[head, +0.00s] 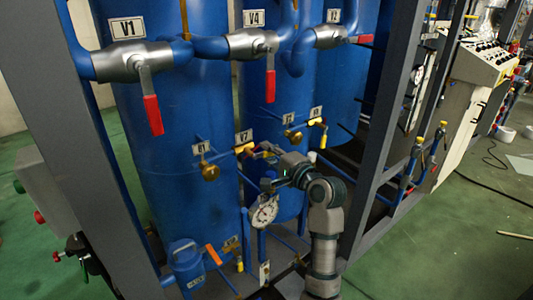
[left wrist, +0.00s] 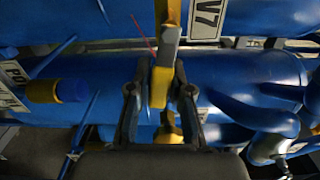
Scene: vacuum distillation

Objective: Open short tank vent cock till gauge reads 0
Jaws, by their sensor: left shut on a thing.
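A yellow valve handle (left wrist: 160,85) shows in the left wrist view, close to the V7 label (left wrist: 207,18). My left gripper (left wrist: 160,92) is shut on this handle, one finger on each side. In the head view my left gripper (head: 266,154) reaches the pipework just right of the V7 label (head: 243,137), and its fingers partly hide the cock. A round white gauge (head: 265,211) sits below and left of my arm; its needle is too small to read. A short blue tank (head: 289,203) stands behind the gauge, partly hidden by my arm. My right gripper is out of view.
Tall blue tanks (head: 170,120) stand behind the valves. Red-handled valves V1 (head: 152,113) and V4 (head: 270,86) hang above. Brass cocks (head: 209,171) lie to the left. Grey frame posts (head: 386,130) flank the work area. Green floor (head: 430,240) is open at right.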

